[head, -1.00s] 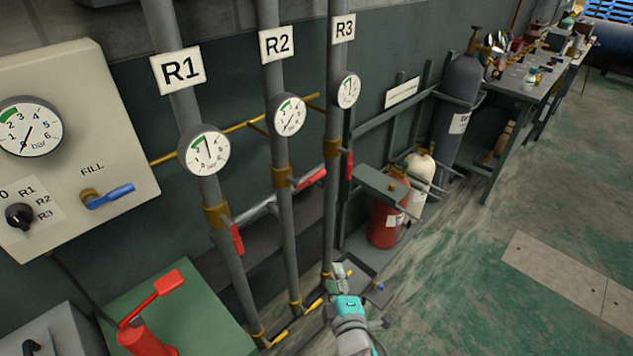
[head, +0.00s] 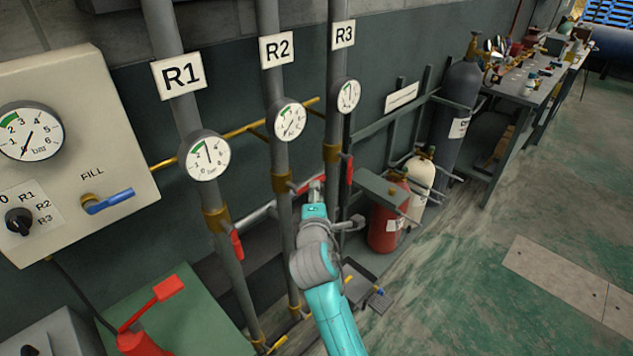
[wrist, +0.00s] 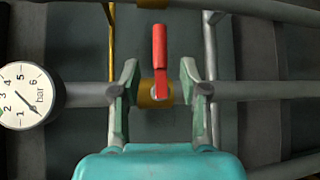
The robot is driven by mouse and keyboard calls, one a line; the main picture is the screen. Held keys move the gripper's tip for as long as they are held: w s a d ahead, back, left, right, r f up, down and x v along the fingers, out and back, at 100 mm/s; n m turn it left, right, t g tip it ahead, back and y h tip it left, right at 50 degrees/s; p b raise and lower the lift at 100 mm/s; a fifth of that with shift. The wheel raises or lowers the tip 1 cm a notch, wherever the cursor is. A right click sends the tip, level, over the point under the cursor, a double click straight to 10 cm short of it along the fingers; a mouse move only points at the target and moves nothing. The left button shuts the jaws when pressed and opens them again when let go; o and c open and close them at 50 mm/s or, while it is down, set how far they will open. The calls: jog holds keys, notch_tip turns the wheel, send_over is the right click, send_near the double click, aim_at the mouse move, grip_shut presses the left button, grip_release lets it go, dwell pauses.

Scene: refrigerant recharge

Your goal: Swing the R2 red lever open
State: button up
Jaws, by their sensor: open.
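The R2 red lever (head: 304,185) sticks out sideways to the right from the brass valve (head: 282,181) on the R2 pipe (head: 277,150). In the wrist view the red lever (wrist: 160,55) points up, across the pipe, from its brass valve (wrist: 154,98). My gripper (head: 318,184) is at the lever in the head view and partly covers it. In the wrist view my gripper (wrist: 160,78) is open, with one finger on each side of the lever and a gap to both. Contact cannot be seen.
The R1 red lever (head: 237,245) and the R3 red lever (head: 349,168) lie along their pipes. A pressure gauge (head: 290,121) sits above the R2 valve and shows at the wrist view's left edge (wrist: 28,96). Red and white cylinders (head: 386,228) stand to the right.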

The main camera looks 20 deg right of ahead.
aim_at(316, 179)
jog(key=x, duration=0.7)
jog(key=shift+w, duration=0.1)
grip_shut()
